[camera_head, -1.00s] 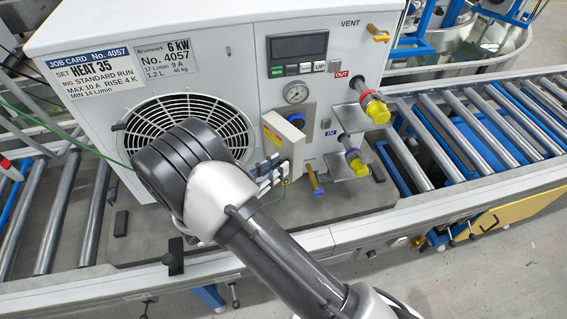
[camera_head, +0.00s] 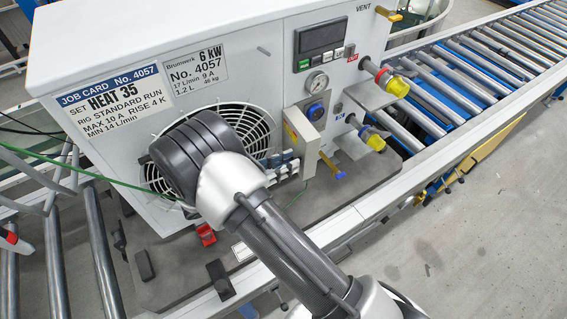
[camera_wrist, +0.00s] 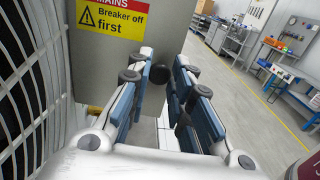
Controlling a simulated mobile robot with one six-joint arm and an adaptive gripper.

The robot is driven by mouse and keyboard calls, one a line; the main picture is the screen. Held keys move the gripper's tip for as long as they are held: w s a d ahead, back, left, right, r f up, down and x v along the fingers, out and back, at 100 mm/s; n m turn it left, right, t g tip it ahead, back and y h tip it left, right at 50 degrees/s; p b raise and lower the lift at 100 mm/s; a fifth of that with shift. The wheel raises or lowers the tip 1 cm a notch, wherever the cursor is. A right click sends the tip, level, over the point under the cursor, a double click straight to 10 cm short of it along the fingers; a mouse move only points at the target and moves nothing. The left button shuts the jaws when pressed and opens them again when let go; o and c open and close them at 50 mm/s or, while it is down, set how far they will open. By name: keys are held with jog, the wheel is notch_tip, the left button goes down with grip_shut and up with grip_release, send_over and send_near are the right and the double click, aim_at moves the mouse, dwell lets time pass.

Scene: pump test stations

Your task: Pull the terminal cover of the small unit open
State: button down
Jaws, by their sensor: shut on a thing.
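The small unit (camera_head: 110,125) is a white cabinet with a round fan grille, dials and two pipe ports. Its terminal cover (camera_head: 310,145) is a grey-beige box on the front, right of the fan. In the wrist view the cover (camera_wrist: 112,62) shows a yellow "Breaker off first" label under a red "MAINS" strip. My gripper (camera_head: 284,168) is at the cover's lower left in the head view. The exact grip spot is partly hidden, and I cannot tell how far the cover stands open.
The fan grille (camera_wrist: 30,95) is close on the left in the wrist view. Yellow-capped ports (camera_head: 395,86) stick out right of the cover. A red clip (camera_head: 206,235) and black blocks (camera_head: 144,265) lie on the base board. Roller conveyors (camera_head: 490,60) run on both sides.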

dwell(0.4)
jog(key=c, duration=1.4)
grip_release()
jog(key=shift+c, duration=0.2)
jog(key=v, duration=1.2)
